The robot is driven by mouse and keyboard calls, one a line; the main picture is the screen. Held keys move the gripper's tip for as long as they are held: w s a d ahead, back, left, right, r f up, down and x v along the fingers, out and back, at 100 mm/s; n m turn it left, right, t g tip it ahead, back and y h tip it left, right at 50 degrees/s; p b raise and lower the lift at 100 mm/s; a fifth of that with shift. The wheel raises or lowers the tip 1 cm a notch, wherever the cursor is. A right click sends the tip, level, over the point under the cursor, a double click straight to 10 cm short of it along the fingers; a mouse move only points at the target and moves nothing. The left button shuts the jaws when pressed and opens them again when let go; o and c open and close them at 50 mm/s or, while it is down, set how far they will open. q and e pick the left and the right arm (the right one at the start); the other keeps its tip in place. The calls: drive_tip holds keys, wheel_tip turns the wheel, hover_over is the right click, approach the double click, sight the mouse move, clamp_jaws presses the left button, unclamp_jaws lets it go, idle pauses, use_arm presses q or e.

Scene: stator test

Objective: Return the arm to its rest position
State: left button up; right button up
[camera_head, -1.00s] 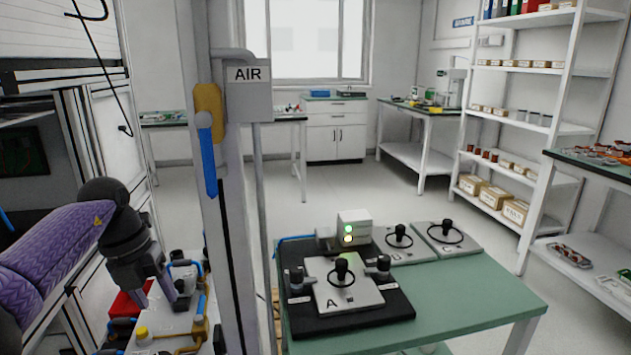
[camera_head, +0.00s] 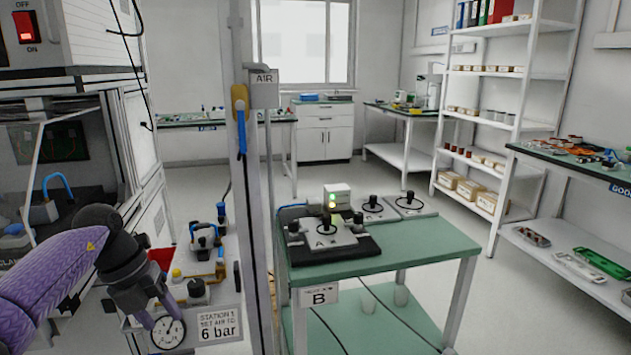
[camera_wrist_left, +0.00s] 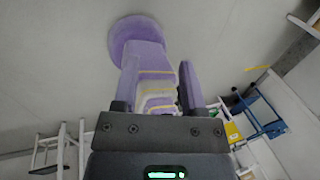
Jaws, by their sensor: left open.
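My left arm comes in from the left with a purple sleeve and a dark wrist. My left gripper (camera_head: 159,307) points down and is open, with nothing seen between its fingers. In the head view it overlaps the front part of the air station, just above a round pressure gauge (camera_head: 168,332); I cannot tell the gap between them. The left wrist view shows the dark gripper body (camera_wrist_left: 160,135) and purple parts of my own body against a grey floor. My right gripper is not in view.
An air station with fittings (camera_head: 205,245) and a "6 bar" sign (camera_head: 219,324) stands beside the gripper. A grey post (camera_head: 248,200) rises right of it. A green table (camera_head: 430,240) carries a black fixture with plate A (camera_head: 325,234). Floor beyond is clear.

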use_arm(q)
drive_tip(key=d+f+n+t+h+p, duration=0.35)
drive_tip(key=d+f+h, duration=0.35)
drive_tip(key=d+f, duration=0.35)
drive_tip(key=s+f+n+t+y+p, duration=0.25)
drive_tip(key=s+f+n+t, duration=0.5)
drive_tip(key=f+n, duration=0.6)
drive_tip(key=s+a+f+n+g+y, duration=0.2)
drive_tip(key=s+f+n+y, duration=0.15)
drive_tip(key=s, duration=0.45)
drive_tip(key=s+a+f+n+g+y+p, duration=0.1)
drive_tip(key=s+a+f+n+g+y, duration=0.2)
drive_tip(key=s, duration=0.5)
drive_tip(key=s+a+f+n+g+y, duration=0.1)
drive_tip(key=s+a+f+n+g, duration=0.15)
drive_tip(key=s+f, duration=0.4)
drive_tip(key=s+n+g+y+p, duration=0.1)
drive_tip(key=s+n+g, duration=0.4)
drive_tip(key=s, duration=1.7)
drive_tip(key=shift+d+r, duration=0.15)
drive_tip(key=shift+r, duration=0.25)
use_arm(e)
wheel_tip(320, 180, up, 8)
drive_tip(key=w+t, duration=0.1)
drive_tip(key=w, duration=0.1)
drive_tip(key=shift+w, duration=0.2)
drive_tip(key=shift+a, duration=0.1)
